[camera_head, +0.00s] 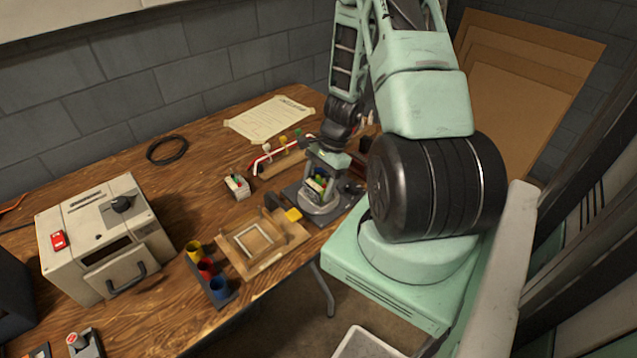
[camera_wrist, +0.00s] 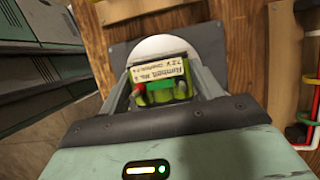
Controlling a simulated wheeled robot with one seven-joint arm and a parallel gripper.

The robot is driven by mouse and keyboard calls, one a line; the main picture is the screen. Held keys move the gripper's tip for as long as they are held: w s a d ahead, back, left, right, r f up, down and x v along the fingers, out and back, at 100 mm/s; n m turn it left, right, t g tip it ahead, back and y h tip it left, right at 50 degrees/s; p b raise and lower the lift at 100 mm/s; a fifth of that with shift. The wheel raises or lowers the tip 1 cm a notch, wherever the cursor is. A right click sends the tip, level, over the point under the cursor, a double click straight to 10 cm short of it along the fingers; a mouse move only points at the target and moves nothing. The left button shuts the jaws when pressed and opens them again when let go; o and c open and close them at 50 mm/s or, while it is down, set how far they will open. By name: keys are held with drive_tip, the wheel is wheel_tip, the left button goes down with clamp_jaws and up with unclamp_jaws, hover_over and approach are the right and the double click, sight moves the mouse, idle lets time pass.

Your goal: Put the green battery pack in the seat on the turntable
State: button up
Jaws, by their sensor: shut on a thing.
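In the head view the pack (camera_head: 317,184) and my gripper (camera_head: 322,172) are over the turntable (camera_head: 320,208), a pale round disc on a dark base plate. The disc (camera_wrist: 164,44) also shows behind the pack in the wrist view. The seat is hidden by the pack and gripper; I cannot tell whether the pack touches it.
A wooden tray with a square frame (camera_head: 282,250) and yellow, red and blue cups (camera_head: 206,268) stand left of the turntable. A small white block (camera_head: 237,187) and a rack with red wiring (camera_head: 282,163) are near. A cream box (camera_head: 105,235) stands far left.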

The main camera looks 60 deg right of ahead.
drive_tip(key=shift+f, duration=0.3)
drive_tip(key=o, duration=1.3)
drive_tip(key=shift+o, duration=0.2)
drive_tip(key=shift+r, duration=0.1)
drive_tip(key=shift+r+p, duration=2.65)
drive_tip(key=shift+r, duration=0.85)
drive_tip(key=shift+f, duration=0.1)
